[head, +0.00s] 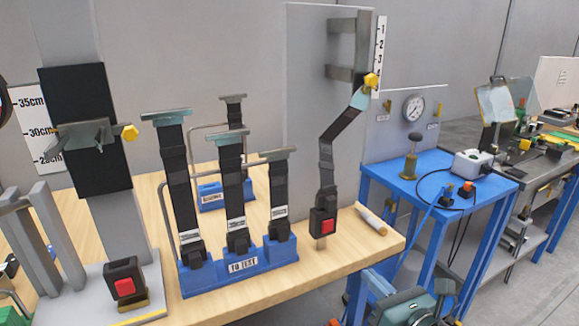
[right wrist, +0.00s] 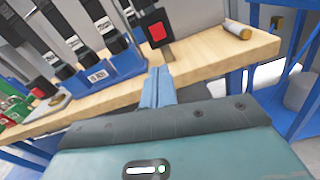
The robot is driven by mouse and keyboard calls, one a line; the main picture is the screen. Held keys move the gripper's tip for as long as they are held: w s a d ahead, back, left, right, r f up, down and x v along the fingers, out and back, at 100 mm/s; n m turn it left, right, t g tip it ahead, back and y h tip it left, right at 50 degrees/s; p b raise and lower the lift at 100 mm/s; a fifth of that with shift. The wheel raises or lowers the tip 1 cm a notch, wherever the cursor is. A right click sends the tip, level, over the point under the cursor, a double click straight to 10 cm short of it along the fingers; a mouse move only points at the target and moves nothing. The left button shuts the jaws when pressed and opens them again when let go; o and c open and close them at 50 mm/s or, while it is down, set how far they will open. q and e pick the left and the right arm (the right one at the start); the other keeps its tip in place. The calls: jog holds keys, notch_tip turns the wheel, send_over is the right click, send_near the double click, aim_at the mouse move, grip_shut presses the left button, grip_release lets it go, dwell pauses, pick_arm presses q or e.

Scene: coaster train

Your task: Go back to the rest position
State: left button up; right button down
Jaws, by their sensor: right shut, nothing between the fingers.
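My right gripper (head: 378,284) shows at the bottom right of the head view, low in front of the wooden bench (head: 385,243) and beside the blue table. In the right wrist view my right gripper (right wrist: 158,75) has its two blue fingers together, with nothing between them. The fingers point towards the front edge of the bench, below the buckle with the red button. The gripper's teal body fills the bottom of that view. My left gripper is in neither view.
A blue rack (head: 213,279) labelled "TO TEST" holds several black belt pieces. A belt with a red-button buckle (head: 323,222) hangs at a grey panel. Another such buckle (head: 124,287) is at left. The blue table (head: 440,182) carries a gauge and a white box.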

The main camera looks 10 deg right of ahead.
pick_arm(q)
jog(key=p, duration=0.1)
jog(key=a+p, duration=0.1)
jog(key=p, duration=0.1)
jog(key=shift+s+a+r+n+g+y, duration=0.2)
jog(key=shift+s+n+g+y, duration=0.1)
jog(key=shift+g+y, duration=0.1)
pick_arm(e)
jog(key=s+a+f+m+g+h, duration=0.1)
jog(key=s+f+m, duration=0.4)
jog(key=m, duration=0.6)
jog(key=s+a+f+m+g, duration=0.3)
jog(key=s+f+m, duration=0.2)
jog(key=m, duration=0.7)
jog(key=s+a+f+m+g+h, duration=0.1)
jog(key=s+f+m, duration=0.5)
jog(key=m, duration=0.6)
jog(key=shift+s+a+g+h, duration=0.3)
jog(key=shift+s+a+g, duration=0.3)
jog(key=shift+s+a, duration=0.3)
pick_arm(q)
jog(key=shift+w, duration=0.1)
pick_arm(e)
jog(key=shift+d+f, duration=0.1)
